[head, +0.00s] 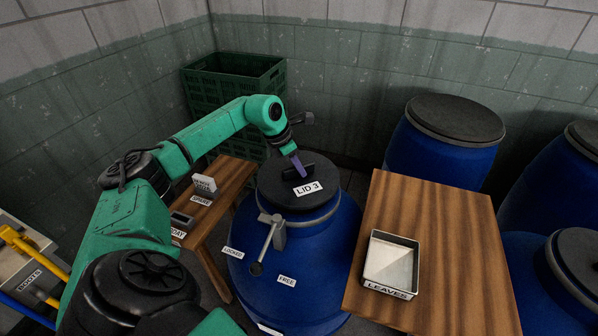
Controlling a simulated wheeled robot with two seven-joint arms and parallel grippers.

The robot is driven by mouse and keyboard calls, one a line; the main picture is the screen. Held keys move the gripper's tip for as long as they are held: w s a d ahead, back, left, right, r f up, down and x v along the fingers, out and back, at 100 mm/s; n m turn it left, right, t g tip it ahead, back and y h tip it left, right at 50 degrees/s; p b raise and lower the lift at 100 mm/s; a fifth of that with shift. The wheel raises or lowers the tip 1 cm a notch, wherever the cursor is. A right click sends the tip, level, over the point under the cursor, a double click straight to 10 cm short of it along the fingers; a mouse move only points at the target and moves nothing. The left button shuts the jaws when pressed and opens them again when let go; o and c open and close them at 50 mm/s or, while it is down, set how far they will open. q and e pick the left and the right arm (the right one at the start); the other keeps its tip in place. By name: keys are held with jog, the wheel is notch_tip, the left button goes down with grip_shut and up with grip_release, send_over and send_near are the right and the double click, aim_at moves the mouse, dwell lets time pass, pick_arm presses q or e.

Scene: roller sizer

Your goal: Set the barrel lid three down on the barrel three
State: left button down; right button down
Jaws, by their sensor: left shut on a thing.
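The barrel lid three (275,187), dark with a white LID 3 label, is at the top of the blue barrel three (325,265). It looks level and roughly centred over the barrel's mouth. I cannot tell whether it is fully seated or slightly raised. My left gripper (299,170), with purple fingers, reaches in from the left and is shut on the lid's dark handle (311,171). A grey lever (268,243) on the barrel's front slants down between the LOCKED label (232,252) and the FREE label (287,280). My right gripper is not in view.
A wooden table (450,230) with a metal LEAVES tray (391,238) stands right of the barrel. A small wooden bench (228,180) is at left, close to my arm. A green crate (215,88) stands behind. More lidded blue barrels (435,158) stand at right.

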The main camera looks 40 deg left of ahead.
aim_at(298, 176)
pick_arm(q)
jog(key=shift+s+d+f, duration=0.1)
jog(key=shift+s+f, duration=0.05)
jog(key=shift+f, duration=0.95)
jog(key=shift+f+b, duration=0.45)
jog(key=shift+f, duration=0.25)
jog(key=c, duration=0.8)
grip_release()
jog(key=shift+o, duration=0.2)
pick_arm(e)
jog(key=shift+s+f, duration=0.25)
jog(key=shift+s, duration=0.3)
pick_arm(q)
jog(key=shift+r, duration=0.15)
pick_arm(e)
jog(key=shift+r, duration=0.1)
